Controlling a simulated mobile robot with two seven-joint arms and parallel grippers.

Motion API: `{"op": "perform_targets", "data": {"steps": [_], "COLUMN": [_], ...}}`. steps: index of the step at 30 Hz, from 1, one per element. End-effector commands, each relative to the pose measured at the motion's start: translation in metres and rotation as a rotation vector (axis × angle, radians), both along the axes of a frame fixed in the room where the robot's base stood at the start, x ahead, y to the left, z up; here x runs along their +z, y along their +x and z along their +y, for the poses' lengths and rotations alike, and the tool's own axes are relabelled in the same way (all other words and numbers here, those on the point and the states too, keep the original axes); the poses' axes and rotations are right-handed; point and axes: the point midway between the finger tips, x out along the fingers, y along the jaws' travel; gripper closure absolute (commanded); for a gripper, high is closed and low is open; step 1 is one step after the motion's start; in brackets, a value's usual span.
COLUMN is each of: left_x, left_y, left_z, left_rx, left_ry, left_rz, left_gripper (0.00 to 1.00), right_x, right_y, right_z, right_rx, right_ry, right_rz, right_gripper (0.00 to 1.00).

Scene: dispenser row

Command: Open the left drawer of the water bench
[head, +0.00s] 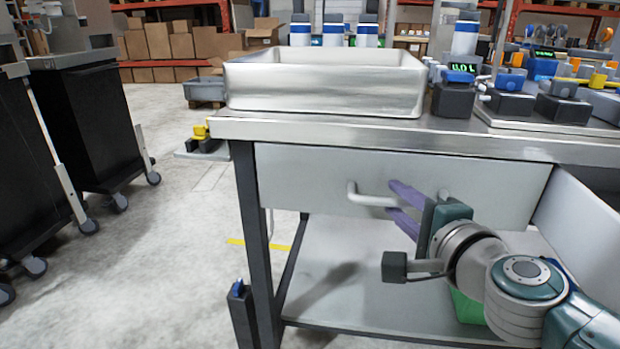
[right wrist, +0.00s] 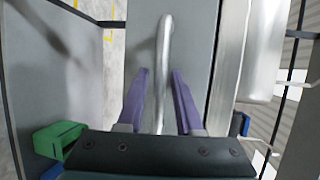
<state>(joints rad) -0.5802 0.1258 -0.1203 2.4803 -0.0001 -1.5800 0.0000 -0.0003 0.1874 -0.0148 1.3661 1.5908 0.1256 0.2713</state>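The water bench's left drawer (head: 300,180) has a plain grey front and looks closed under the steel top. Its bar handle (head: 365,198) runs across the front. My right gripper (head: 400,208) is at the handle, with its purple fingers pointing at the drawer front. In the right wrist view the handle (right wrist: 165,50) runs between the two open fingers (right wrist: 160,100), with a gap visible on both sides. Part of the handle is hidden behind the fingers in the head view. My left gripper is not in view.
A pale panel (head: 583,215), apparently a pulled-out drawer's side, juts forward at right. A steel basin (head: 325,85) and several devices stand on the bench top (head: 400,135). A lower shelf (head: 350,285) holds a green bin (head: 467,307). Floor at left is clear before dark carts (head: 100,125).

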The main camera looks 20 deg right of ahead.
Motion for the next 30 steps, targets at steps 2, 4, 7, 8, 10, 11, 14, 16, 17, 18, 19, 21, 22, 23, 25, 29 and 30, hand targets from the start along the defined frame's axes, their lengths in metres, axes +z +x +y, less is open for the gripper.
{"op": "perform_targets", "data": {"steps": [2, 4, 7, 8, 10, 11, 14, 16, 17, 18, 19, 21, 22, 23, 25, 29, 30], "left_x": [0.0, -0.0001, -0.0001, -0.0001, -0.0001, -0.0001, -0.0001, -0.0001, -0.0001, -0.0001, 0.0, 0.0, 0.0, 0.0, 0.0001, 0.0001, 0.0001], "left_y": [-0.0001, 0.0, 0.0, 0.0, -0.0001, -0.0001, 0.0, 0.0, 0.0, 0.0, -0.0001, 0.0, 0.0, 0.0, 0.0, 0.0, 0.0], "left_z": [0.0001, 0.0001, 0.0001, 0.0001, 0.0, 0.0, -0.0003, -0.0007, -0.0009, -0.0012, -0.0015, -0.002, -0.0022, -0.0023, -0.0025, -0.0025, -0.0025], "left_rx": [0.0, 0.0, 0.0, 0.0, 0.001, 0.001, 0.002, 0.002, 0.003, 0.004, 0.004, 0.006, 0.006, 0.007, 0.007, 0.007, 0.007], "left_ry": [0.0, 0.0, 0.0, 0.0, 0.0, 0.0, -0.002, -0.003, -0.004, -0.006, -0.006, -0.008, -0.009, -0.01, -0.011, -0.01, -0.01], "left_rz": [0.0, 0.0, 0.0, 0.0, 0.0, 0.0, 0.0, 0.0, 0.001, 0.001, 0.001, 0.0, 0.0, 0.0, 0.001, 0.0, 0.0], "left_gripper": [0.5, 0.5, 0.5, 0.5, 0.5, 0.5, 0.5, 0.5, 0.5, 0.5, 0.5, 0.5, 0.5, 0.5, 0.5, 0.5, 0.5], "right_x": [-0.0001, -0.0001, -0.0001, -0.0001, -0.0001, -0.0001, -0.0001, 0.0, 0.0, 0.0, 0.0, 0.0, 0.0, 0.0, 0.0, 0.0001, 0.0001], "right_y": [-0.0001, -0.0002, -0.0002, -0.0002, -0.0002, -0.0002, -0.0002, -0.0002, -0.0002, -0.0002, -0.0002, -0.0002, -0.0002, -0.0002, -0.0002, -0.0002, -0.0002], "right_z": [0.0, 0.0, 0.0, 0.0, 0.0, 0.0, 0.0, 0.0, 0.0, 0.0, 0.0, 0.0, 0.0, 0.0, 0.0, 0.0, 0.0], "right_rx": [0.0, 0.0, 0.0, 0.0, 0.0, 0.0, 0.0, 0.0, 0.0, 0.0, 0.0, 0.0, 0.0, 0.0, 0.0, 0.0, 0.0], "right_ry": [0.0, 0.0, 0.0, 0.0, 0.0, 0.0, 0.0, 0.0, 0.0, 0.0, 0.0, 0.0, 0.0, 0.0, 0.0, 0.0, 0.0], "right_rz": [0.0, 0.0, 0.0, 0.0, 0.0, 0.0, 0.0, 0.0, 0.0, 0.0, 0.0, 0.0, 0.0, 0.0, 0.0, 0.0, 0.0], "right_gripper": [0.75, 0.83, 0.94, 0.98, 1.0, 1.0, 1.0, 1.0, 1.0, 1.0, 1.0, 1.0, 1.0, 1.0, 1.0, 1.0, 1.0]}}
